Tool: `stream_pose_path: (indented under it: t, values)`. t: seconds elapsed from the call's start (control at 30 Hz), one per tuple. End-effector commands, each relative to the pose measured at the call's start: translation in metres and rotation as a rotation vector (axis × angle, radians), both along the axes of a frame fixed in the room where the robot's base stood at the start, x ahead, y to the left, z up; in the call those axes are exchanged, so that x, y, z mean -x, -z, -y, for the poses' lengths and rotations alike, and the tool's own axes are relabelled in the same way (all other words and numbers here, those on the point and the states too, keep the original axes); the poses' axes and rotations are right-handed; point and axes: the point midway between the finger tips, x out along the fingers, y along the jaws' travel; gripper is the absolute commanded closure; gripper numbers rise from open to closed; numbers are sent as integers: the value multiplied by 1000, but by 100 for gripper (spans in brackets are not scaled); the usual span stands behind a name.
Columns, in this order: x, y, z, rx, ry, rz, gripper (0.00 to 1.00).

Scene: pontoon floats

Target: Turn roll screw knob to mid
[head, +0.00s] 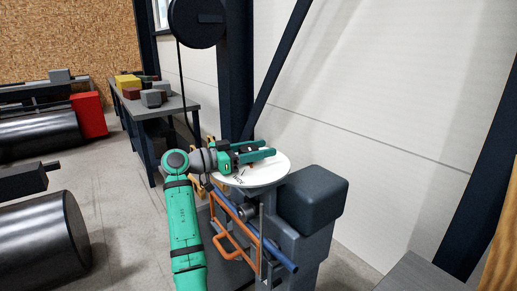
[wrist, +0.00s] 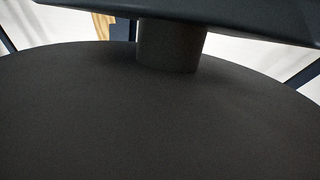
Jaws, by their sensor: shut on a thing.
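My gripper (head: 254,155) is green and reaches in from the left over a round white dial plate (head: 268,178) with dark lettering near its front edge. Its two fingers point right and lie just above the plate. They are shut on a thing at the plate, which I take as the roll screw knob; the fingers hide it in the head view. The knob's pointer and setting cannot be read. The wrist view shows a wide dark round surface (wrist: 150,120) with a short dark post (wrist: 171,46) at its far side, under a dark slab (wrist: 190,12).
A dark grey box-shaped block (head: 312,199) stands right of the plate. An orange bar frame (head: 236,238) and a blue rod (head: 280,256) lie below it. A dark column rises behind. A table with blocks (head: 150,97) stands at back left. Black cylinders (head: 40,240) lie at left.

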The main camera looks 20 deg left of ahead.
Motion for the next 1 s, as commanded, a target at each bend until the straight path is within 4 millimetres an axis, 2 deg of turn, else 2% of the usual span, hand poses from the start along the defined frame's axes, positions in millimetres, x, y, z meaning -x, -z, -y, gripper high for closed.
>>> stream_pose_path:
  t: [0.4,1.0]
  values:
    - [6,2,5,0,240,-7,76]
    - [9,3,3,-1,422,-9,75]
